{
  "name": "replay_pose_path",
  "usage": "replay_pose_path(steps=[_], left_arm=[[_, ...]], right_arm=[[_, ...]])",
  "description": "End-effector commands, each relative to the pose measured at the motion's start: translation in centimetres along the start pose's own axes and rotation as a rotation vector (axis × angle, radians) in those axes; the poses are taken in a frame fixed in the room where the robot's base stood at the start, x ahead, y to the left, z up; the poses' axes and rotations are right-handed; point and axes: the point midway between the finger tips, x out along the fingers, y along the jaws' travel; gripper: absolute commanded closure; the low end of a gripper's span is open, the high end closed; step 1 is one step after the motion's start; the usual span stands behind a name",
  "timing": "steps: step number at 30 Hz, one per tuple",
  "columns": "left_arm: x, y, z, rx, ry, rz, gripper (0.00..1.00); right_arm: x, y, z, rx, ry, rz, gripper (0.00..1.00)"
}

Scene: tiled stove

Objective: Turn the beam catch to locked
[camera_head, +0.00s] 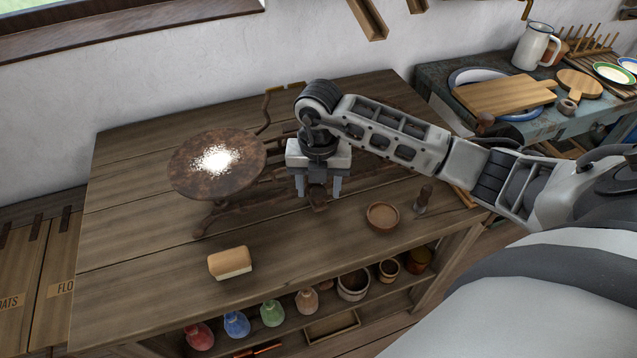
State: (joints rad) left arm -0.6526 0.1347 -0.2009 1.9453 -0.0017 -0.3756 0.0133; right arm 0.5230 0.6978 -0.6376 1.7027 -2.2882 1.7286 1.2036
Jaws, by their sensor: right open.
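A rusty iron scale stands on the wooden table, with a round brown pan (205,178) at its left and dark bars running right from it. My right gripper (318,190) points down over the middle of the scale, its two fingers apart. A small brown knob-like part (317,199) shows between and just below the fingers; I cannot tell whether it is the beam catch, or whether the fingers touch it. The gripper and forearm hide much of the beam behind them. My left gripper is not in view.
On the wooden table (140,225) lie a block of butter or soap (230,263), a small wooden bowl (382,217) and a small dark-handled tool (424,198). Several jars sit on the shelf below. A blue side table (440,82) holds boards and a jug (533,46).

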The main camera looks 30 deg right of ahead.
Motion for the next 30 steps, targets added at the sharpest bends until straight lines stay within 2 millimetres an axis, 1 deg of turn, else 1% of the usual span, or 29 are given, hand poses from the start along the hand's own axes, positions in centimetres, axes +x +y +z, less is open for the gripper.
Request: replay_pose_path(steps=[8,11,12,13,23,30], left_arm=[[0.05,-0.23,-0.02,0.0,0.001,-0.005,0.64],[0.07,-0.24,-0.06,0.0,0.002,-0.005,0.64],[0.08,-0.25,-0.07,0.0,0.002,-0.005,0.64],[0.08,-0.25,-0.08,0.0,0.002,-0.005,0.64],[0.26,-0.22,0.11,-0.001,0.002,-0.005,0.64],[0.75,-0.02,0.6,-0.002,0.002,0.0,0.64]], right_arm=[[0.17,0.02,-0.01,-0.001,0.0,0.0,0.48],[0.15,0.02,-0.01,-0.001,0.0,0.001,0.73],[0.14,0.02,-0.01,-0.001,0.0,0.001,0.84],[0.14,0.02,-0.01,-0.001,0.0,0.001,0.92],[0.16,0.03,0.0,-0.031,0.0,0.001,0.92],[0.22,0.02,0.08,-0.155,-0.002,0.001,0.92]])
